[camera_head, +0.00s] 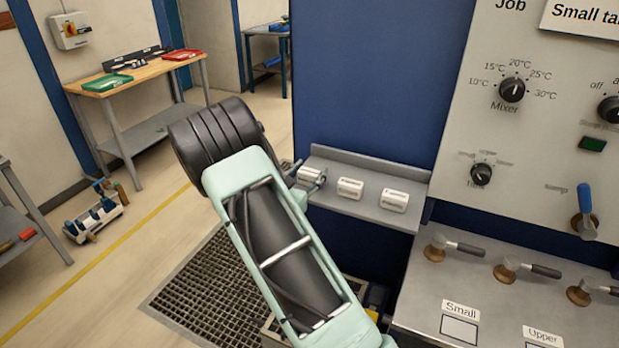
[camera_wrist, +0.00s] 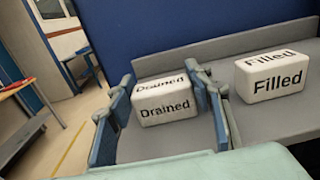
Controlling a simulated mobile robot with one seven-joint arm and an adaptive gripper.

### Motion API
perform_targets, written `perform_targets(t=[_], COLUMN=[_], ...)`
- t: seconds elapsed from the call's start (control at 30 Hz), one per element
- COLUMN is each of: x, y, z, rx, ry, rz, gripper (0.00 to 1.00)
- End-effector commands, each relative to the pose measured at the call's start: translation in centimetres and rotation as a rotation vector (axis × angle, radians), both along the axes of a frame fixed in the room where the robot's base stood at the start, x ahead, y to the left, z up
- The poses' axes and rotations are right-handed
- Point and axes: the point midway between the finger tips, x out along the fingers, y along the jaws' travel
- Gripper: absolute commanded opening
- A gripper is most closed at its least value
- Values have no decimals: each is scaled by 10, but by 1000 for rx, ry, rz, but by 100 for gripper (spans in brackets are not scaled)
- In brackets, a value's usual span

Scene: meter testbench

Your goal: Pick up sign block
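Three white sign blocks stand in a row on a grey shelf (camera_head: 334,203). The left one is the Drained block (camera_wrist: 165,108), and it also shows in the head view (camera_head: 313,176), partly behind my gripper. The Filled block (camera_wrist: 272,76) stands to its right in the wrist view; it is the middle block (camera_head: 350,188) in the head view. A third block (camera_head: 394,200) stands at the right. My gripper (camera_wrist: 166,100) is open, with one blue-padded finger on each side of the Drained block. A narrow gap shows at the right finger; contact at the left is unclear.
A control panel (camera_head: 540,110) with knobs rises to the right of the shelf. Below it is a metal bench (camera_head: 480,310) with several valve handles. A blue wall panel (camera_head: 370,80) stands behind the shelf. A wooden-topped table (camera_head: 140,72) is far left.

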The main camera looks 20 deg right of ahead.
Motion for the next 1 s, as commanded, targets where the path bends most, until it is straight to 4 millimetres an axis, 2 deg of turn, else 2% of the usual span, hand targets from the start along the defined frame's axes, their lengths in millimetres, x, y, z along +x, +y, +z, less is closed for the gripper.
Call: perform_targets(t=[0.03,0.17,0.57,0.67,0.8,1.0], x=[0,0,0,0,0,-28], y=[0,0,0,0,0,5], z=[0,0,6,14,34,65], rx=[0,0,1,0,2,3], ry=[0,0,-2,-3,-5,-4], rz=[0,0,0,0,0,1], gripper=[37,23,22,22,22,22])
